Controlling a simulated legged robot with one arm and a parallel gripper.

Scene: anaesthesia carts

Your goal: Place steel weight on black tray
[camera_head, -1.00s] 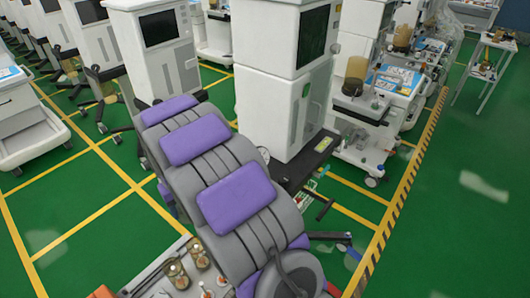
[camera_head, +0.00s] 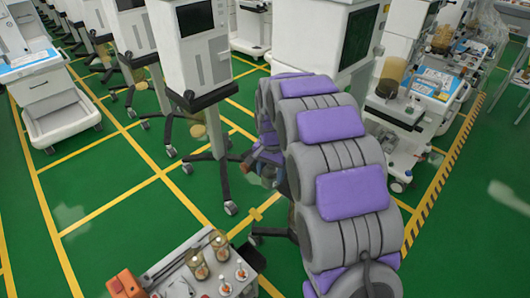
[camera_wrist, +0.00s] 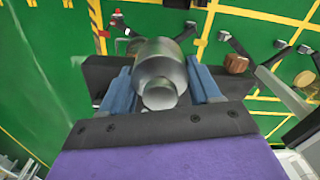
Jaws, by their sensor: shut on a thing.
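The steel weight (camera_wrist: 158,68) is a shiny grey cylinder with a narrower knob, seen in the wrist view. It sits between the blue fingers of my gripper (camera_wrist: 160,82), which is shut on it. The weight is held above the green floor. In the head view my gripper (camera_head: 262,165) is at the far end of my purple and grey arm, and the weight cannot be made out there. A dark flat bar behind the fingers in the wrist view cannot be told for certain. I cannot identify the black tray for sure in either view.
A low trolley (camera_head: 165,270) with brass-topped jars (camera_head: 197,262) and an orange item (camera_head: 125,284) stands at the front left. White anaesthesia carts (camera_head: 190,45) stand beyond my arm. A white drawer cart (camera_head: 50,85) is at the far left. Green floor is open between them.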

